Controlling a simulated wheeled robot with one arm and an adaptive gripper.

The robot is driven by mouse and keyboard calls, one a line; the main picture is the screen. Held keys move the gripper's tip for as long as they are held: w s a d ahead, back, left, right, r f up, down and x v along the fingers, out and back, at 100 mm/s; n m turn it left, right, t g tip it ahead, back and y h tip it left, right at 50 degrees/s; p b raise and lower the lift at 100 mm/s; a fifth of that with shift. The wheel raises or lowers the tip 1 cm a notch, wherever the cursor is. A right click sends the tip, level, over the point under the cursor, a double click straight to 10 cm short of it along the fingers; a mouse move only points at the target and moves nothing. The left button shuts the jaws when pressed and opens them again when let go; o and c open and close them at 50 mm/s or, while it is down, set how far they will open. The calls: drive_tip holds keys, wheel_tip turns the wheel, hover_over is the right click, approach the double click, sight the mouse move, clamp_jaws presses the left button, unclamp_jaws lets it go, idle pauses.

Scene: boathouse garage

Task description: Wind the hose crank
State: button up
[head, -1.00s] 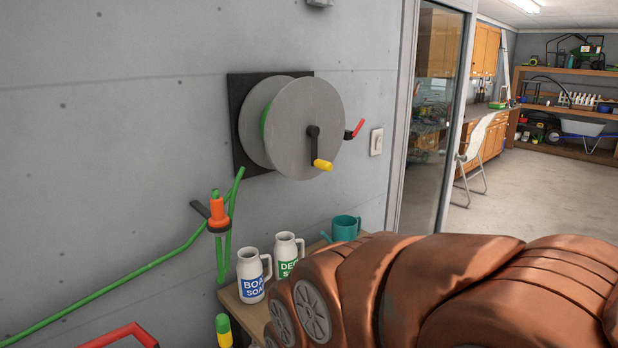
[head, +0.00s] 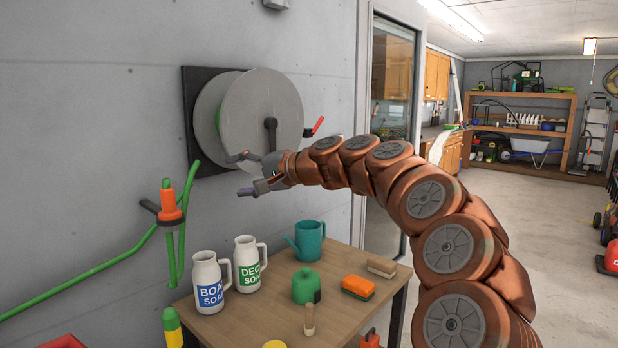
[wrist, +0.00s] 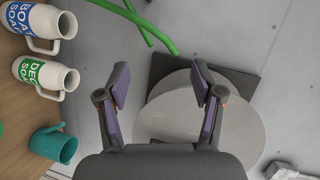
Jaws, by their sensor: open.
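The hose reel (head: 258,95) is a grey disc pair on a black plate on the wall, with a little green hose between the discs. Its dark crank arm (head: 270,135) hangs down from the hub. The yellow crank handle is hidden behind my gripper in the head view. My gripper (head: 243,175) is open and empty, in front of the reel's lower part, with its fingers pointing left. In the wrist view, the fingers of my gripper (wrist: 160,82) are spread with nothing between them, and the reel disc (wrist: 190,125) lies beyond. I cannot tell whether anything touches the handle.
A red-tipped lever (head: 318,125) sticks out right of the reel. A green hose (head: 90,272) runs along the wall past an orange valve (head: 169,207). Below, a wooden table (head: 240,325) holds two soap jugs, a teal watering can (head: 308,240), a green container and brushes.

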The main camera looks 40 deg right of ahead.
sight(272, 139)
drive_tip(key=d+m+t+h+b, duration=0.2)
drive_tip(key=d+m+t+h, duration=0.25)
drive_tip(key=d, duration=1.45)
drive_tip(key=shift+m+g, duration=0.25)
drive_tip(key=shift+m, duration=0.2)
drive_tip(key=shift+w+a+r+p, duration=0.1)
drive_tip(key=shift+w+a+p, duration=0.2)
drive_tip(key=shift+w, duration=1.05)
drive_tip(key=shift+w+a+r+p, duration=0.1)
drive_tip(key=shift+w+a+p, duration=0.15)
drive_tip(key=shift+w, duration=1.15)
drive_tip(key=shift+w+a+p, duration=0.3)
drive_tip(key=shift+w, duration=1.05)
clamp_jaws()
